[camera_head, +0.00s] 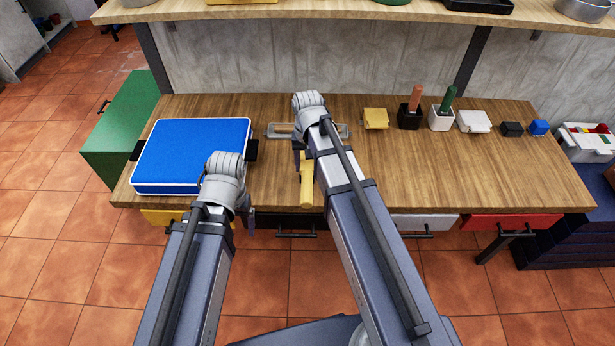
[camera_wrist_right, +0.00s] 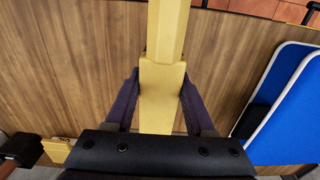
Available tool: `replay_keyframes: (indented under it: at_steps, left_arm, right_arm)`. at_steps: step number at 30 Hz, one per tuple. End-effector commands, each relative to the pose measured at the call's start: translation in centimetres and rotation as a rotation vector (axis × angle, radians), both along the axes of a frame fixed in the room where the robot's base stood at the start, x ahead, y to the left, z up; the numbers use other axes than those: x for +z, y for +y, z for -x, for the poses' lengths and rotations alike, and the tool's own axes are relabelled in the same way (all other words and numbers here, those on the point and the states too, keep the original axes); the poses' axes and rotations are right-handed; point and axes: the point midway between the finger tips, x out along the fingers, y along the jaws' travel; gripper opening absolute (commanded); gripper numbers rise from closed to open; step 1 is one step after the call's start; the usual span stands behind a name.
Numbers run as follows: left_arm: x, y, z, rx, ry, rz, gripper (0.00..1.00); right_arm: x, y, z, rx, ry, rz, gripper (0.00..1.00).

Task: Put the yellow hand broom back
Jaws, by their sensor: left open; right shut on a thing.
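The yellow hand broom (camera_head: 307,186) is held in my right gripper (camera_head: 299,152) over the front part of the wooden workbench. In the right wrist view the yellow broom (camera_wrist_right: 166,85) runs between both dark fingers of my right gripper (camera_wrist_right: 160,100), which is shut on it. Its far end runs out of the top of that view. My left gripper (camera_head: 249,216) is at the bench's front edge, just right of the blue case, largely hidden by its own wrist; it is open.
A blue case (camera_head: 195,152) lies on the bench's left. A flat grey-beige piece (camera_head: 280,130) lies behind my right wrist, partly hidden. A yellow block (camera_head: 375,118), black pot (camera_head: 409,117), white pot (camera_head: 441,118) and small boxes line the back. The bench's front right (camera_head: 480,175) is clear.

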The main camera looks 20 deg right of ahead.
Motion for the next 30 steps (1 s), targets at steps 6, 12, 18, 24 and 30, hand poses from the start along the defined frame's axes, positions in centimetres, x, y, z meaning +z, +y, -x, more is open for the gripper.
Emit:
replay_keyframes:
  at_steps: [6,12,18,24,30]
  left_arm:
    - [-2.6,0.0,0.0,0.0,0.0,0.0,0.85]
    - [-4.7,0.0,0.0,-0.001,0.0,0.0,0.85]
    - [-4.4,0.0,0.0,-0.001,0.0,0.0,0.85]
    - [-4.9,0.0,0.0,-0.001,0.0,0.0,0.85]
    - [-4.7,0.0,0.0,0.0,0.0,0.0,0.85]
  right_arm:
    - [-2.6,0.0,0.0,0.0,0.0,0.0,0.0]
    - [-4.7,0.0,0.0,0.0,0.0,0.0,0.0]
    - [-4.4,0.0,0.0,0.0,0.0,0.0,0.0]
    - [-4.9,0.0,0.0,0.0,0.0,0.0,0.0]
    - [-4.7,0.0,0.0,0.0,0.0,0.0,0.77]
